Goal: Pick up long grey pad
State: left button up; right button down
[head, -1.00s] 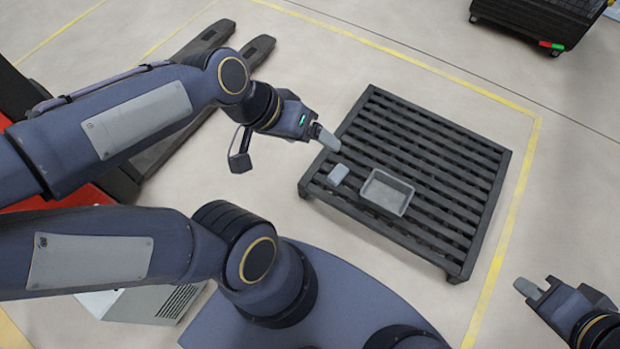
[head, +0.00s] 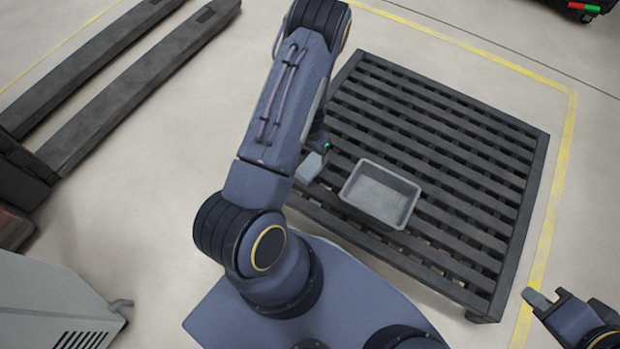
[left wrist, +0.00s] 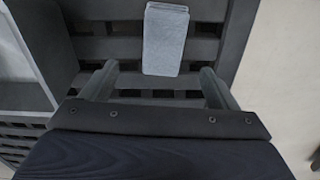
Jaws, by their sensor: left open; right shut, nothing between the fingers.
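The long grey pad (left wrist: 165,38) lies on the dark slatted pallet (left wrist: 95,28) in the left wrist view, beyond the tips of my left gripper. In the head view the pad (head: 309,168) shows as a small light-grey block just left of the tray, partly hidden by my left arm. My left gripper (left wrist: 158,82) is open and empty, its two fingers apart on either side of the pad's near end, not closed on it. In the head view that gripper is mostly hidden behind my left arm. My right gripper (head: 537,299) is shut and empty at the lower right, off the pallet.
A grey open tray (head: 380,194) stands on the pallet (head: 440,150) right of the pad; its wall (left wrist: 35,98) is left of the gripper in the wrist view. Pallet-jack forks (head: 130,90) lie at upper left. A grey box (head: 50,315) stands lower left.

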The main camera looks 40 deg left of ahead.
aim_at(310, 166)
pick_arm(q)
notch_tip(310, 166, down, 10)
jog(key=b, duration=0.4)
jog(key=shift+s+a, duration=0.1)
jog(key=shift+a, duration=0.05)
jog(key=shift+r, duration=0.1)
jog(key=c, duration=1.1)
